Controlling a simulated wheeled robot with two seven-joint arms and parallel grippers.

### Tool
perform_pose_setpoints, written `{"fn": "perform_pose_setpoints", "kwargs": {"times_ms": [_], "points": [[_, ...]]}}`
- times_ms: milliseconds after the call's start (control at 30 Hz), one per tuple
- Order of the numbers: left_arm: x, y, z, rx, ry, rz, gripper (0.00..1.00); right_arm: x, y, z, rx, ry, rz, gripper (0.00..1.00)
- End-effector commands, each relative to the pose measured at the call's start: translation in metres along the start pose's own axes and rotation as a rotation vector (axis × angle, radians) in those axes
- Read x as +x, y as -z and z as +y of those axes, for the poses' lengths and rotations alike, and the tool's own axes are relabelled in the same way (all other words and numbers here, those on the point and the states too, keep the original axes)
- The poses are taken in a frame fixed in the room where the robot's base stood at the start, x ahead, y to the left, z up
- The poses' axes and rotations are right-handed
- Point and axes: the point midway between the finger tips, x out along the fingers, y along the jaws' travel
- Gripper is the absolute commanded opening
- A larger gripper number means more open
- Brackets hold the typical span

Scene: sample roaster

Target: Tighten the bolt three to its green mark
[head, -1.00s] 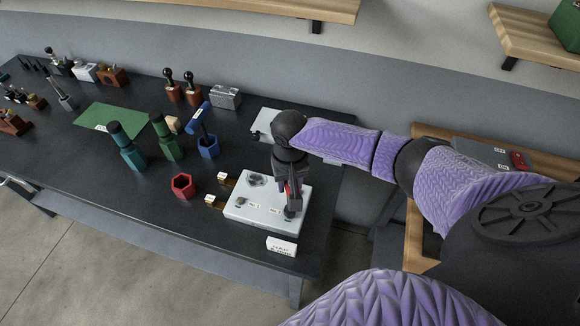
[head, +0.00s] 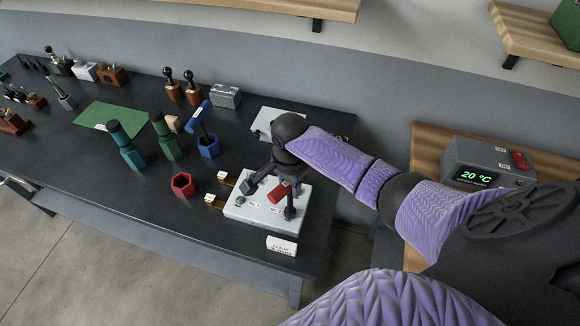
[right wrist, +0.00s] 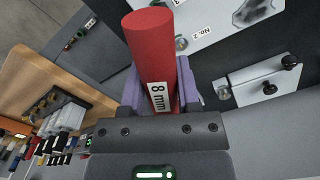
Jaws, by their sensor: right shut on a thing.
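A pale plate (head: 235,209) lies near the table's front right, with small labels and bolts on top. My right gripper (head: 283,187) is over it, shut on the red handle of a wrench (head: 275,195). In the right wrist view the handle (right wrist: 150,45) is a thick red cylinder marked "8 mm". The wrench's dark head (head: 290,212) stands at the plate's right side. The bolt under it and any green mark are hidden. A "No. 2" label (right wrist: 200,31) shows in the right wrist view. My left gripper is not in view.
An empty red hexagonal holder (head: 182,186) stands left of the plate. A blue wrench (head: 200,120) and green tools (head: 127,147) stand behind it. A white sign (head: 282,246) is at the front edge. A box with a "20 °C" display (head: 475,177) is at right.

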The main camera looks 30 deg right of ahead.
Motion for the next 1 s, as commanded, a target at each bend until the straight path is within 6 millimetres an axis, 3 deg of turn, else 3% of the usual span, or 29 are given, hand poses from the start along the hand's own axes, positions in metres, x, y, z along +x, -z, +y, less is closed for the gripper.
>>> {"fn": "perform_pose_setpoints", "kwargs": {"times_ms": [67, 233, 500, 1000], "points": [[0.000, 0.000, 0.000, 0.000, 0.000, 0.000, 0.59, 0.001, -0.003, 0.000, 0.247, 0.001, -0.008, 0.00], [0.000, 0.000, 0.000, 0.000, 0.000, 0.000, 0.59, 0.000, 0.000, 0.000, 0.108, 0.001, 0.001, 0.00], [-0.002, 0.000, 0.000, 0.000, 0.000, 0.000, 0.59, -0.002, 0.000, -0.001, 0.097, 0.002, 0.001, 0.00], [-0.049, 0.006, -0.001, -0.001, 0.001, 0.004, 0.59, -0.036, 0.000, -0.001, 0.097, 0.003, 0.000, 0.00]]}}
